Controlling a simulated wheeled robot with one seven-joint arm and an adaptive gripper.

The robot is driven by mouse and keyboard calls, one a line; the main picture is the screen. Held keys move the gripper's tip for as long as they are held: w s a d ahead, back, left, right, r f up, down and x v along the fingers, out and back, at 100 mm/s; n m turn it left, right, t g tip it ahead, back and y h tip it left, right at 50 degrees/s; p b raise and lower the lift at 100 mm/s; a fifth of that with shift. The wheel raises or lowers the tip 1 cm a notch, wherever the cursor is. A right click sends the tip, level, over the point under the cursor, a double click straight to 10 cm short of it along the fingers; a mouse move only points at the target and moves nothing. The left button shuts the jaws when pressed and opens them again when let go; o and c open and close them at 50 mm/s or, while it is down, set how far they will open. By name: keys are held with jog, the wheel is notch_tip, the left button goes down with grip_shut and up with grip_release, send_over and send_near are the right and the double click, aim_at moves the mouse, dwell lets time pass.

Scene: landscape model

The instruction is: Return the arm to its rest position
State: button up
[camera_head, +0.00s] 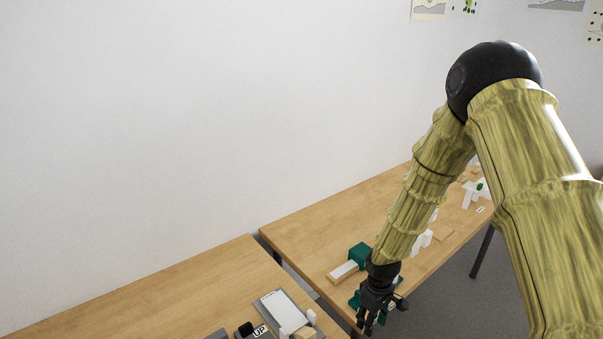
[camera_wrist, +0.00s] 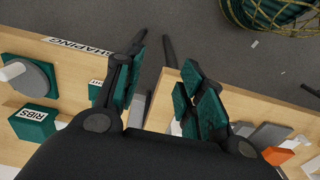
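My bamboo-textured arm comes in from the right of the head view, bends at a black elbow and slants down to the left. My black gripper (camera_head: 374,309) is at its end, low over the near end of the right-hand table (camera_head: 290,229). In the wrist view my gripper (camera_wrist: 154,62) has its two fingers spread, with dark floor and table edges visible between them and nothing held there.
A green block (camera_head: 359,252) is close to my gripper. A green block labelled RIBS (camera_wrist: 35,122) and an orange piece (camera_wrist: 278,155) lie on the tables. A wire basket (camera_wrist: 268,15) is beyond.

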jog(key=s+a+f+m+y+b, duration=0.1)
jog(key=s+f+m+b, duration=0.35)
jog(key=s+f, duration=1.25)
jog(key=s+d+f+m+b, duration=0.1)
jog(key=s+d+f+b, duration=0.1)
jog(key=s, duration=0.7)
jog(key=s+d+f+m+h+b, duration=0.1)
jog(key=s+d+f+m, duration=0.1)
jog(key=s, duration=0.8)
jog(key=shift+s+f+b, duration=0.25)
jog(key=shift+f+b, duration=0.15)
jog(key=shift+f, duration=0.05)
